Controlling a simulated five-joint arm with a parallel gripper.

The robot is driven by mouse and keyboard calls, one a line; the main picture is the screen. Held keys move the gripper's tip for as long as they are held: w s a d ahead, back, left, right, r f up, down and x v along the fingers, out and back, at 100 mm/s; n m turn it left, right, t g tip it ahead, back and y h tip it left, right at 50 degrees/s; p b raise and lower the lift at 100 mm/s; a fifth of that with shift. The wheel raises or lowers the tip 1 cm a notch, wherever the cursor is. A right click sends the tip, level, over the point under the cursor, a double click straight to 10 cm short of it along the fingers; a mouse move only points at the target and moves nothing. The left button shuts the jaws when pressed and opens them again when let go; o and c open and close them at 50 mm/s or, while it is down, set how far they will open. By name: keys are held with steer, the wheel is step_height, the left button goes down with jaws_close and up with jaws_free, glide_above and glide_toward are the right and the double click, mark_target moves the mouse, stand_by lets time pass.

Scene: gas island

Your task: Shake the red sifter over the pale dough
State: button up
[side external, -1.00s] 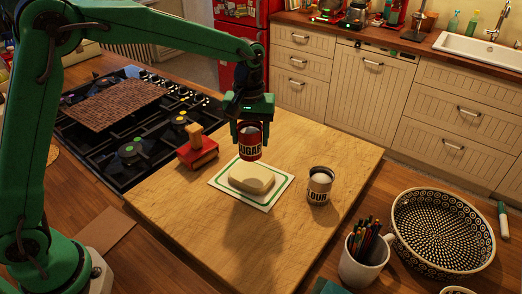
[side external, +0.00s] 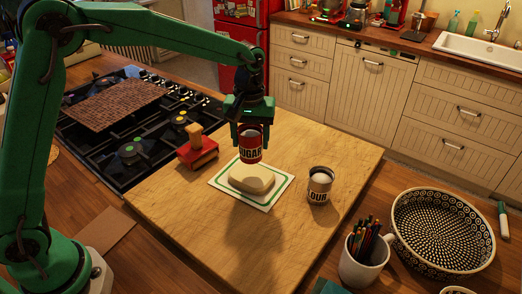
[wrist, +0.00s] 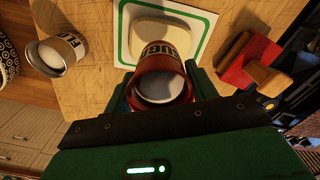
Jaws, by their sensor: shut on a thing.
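The red sifter (side external: 250,143), a can with a pale band reading "SUGAR", is held between the fingers of my gripper (side external: 251,136). It hangs close above the far part of the pale dough (side external: 252,180), apart from it as far as I can tell, and looks about upright. The dough is a rounded block on a white mat with a green border (side external: 284,187). In the wrist view the sifter (wrist: 160,86) shows its open top with pale contents, between the gripper fingers (wrist: 160,92). The dough (wrist: 163,35) lies beyond it, partly hidden by the sifter.
A flour can (side external: 319,187) stands right of the mat on the wooden board (side external: 335,150). A red block with a wooden handle (side external: 198,152) sits to the left, near the stove (side external: 130,150). A pencil mug (side external: 363,262) and patterned bowl (side external: 440,235) are at the front right.

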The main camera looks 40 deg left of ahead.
steer(key=shift+s+d, duration=0.1)
steer(key=shift+d, duration=0.35)
stand_by(0.3)
steer(key=shift+a, duration=0.1)
steer(key=shift+w+a, duration=0.2)
steer(key=shift+a, duration=0.6)
steer(key=shift+d, duration=0.1)
steer(key=shift+s+d, duration=0.2)
steer(key=shift+d, duration=0.6)
